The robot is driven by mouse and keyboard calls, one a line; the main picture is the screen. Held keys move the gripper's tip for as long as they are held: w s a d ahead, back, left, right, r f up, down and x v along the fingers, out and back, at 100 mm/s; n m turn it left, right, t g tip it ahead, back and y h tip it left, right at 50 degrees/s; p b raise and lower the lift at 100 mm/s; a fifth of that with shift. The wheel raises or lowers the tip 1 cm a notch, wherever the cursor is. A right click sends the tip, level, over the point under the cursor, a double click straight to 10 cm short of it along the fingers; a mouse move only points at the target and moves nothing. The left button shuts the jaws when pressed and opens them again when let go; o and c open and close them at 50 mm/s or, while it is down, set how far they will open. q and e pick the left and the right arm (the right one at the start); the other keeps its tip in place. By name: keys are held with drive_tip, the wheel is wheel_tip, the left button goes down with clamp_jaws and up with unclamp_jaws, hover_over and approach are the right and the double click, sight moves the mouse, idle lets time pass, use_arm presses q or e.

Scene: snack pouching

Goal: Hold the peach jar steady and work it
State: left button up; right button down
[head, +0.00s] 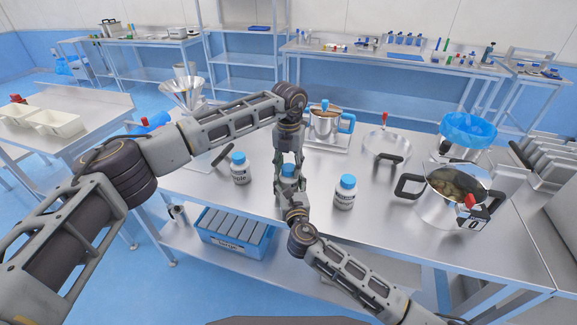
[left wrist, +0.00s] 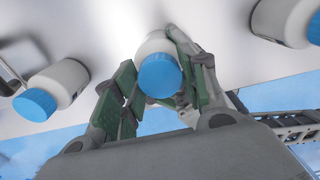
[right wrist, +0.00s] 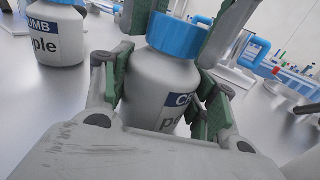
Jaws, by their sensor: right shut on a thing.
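A white jar with a blue cap (head: 288,170) stands upright on the steel table between my grippers. Its label is partly hidden in the right wrist view (right wrist: 165,90); the lower word begins with "p". My right gripper (head: 291,190) is shut on the jar's body from the front, with green pads on both sides. My left gripper (head: 287,160) points down from above. Its fingers are open on either side of the blue cap (left wrist: 158,76) in the left wrist view, with no clear grip on it.
A similar jar (head: 239,170) labelled apple stands left, and another jar (head: 345,192) stands right. A large pot (head: 452,190) stands at the right. A blue bin (head: 237,232) is on the lower shelf.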

use_arm(q)
drive_tip(key=c, duration=0.4)
drive_tip(key=m, duration=0.6)
drive_tip(key=shift+m, duration=0.3)
drive_tip(key=shift+c, duration=0.2)
drive_tip(key=o, duration=1.2)
drive_tip(key=shift+r, duration=6)
